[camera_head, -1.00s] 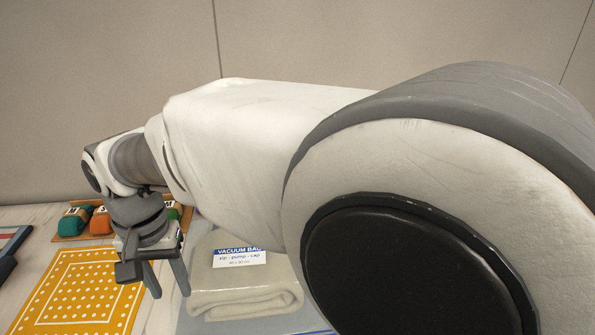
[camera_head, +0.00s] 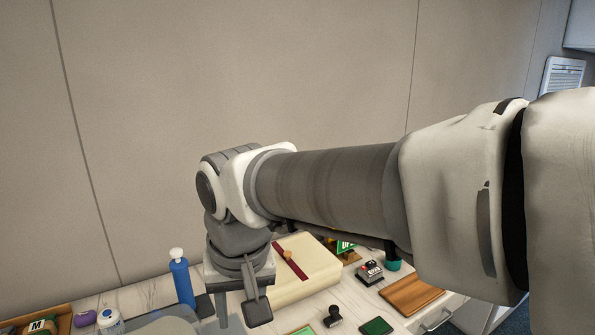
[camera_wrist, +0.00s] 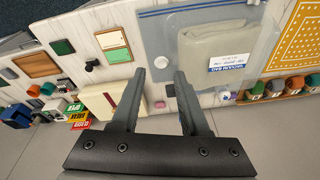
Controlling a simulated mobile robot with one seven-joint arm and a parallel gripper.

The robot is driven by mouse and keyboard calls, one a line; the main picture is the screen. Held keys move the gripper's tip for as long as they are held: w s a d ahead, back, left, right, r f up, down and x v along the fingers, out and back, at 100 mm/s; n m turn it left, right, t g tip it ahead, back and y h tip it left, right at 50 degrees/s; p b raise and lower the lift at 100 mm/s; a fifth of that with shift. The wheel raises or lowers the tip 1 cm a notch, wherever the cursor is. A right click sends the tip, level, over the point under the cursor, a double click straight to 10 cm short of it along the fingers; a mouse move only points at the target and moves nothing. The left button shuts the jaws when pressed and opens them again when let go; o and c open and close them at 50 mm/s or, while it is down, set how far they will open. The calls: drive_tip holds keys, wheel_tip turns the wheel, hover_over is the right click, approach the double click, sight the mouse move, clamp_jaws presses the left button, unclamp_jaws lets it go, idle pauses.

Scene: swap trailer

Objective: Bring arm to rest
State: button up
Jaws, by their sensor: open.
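My gripper (camera_wrist: 157,95) is open and empty in the wrist view, with its two fingers apart above the work surface. In the head view my gripper (camera_head: 240,312) hangs below my wrist, in front of a cream box with a red band (camera_head: 306,277). Nothing is between the fingers. My arm stretches across the head view from the right and hides part of the counter.
In the head view, a blue bottle (camera_head: 182,281) stands left of my gripper. A wall rises behind the counter.

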drive_tip(key=s+d+m+t, duration=0.1)
drive_tip(key=s+d, duration=0.2)
drive_tip(key=d, duration=0.8)
drive_tip(key=s+d+m+t+h+p, duration=0.1)
drive_tip(key=s+d+m+t, duration=0.1)
drive_tip(key=d, duration=0.9)
drive_tip(key=shift+s+d+r, duration=0.2)
drive_tip(key=shift+s+d, duration=0.1)
drive_tip(key=shift+s, duration=0.35)
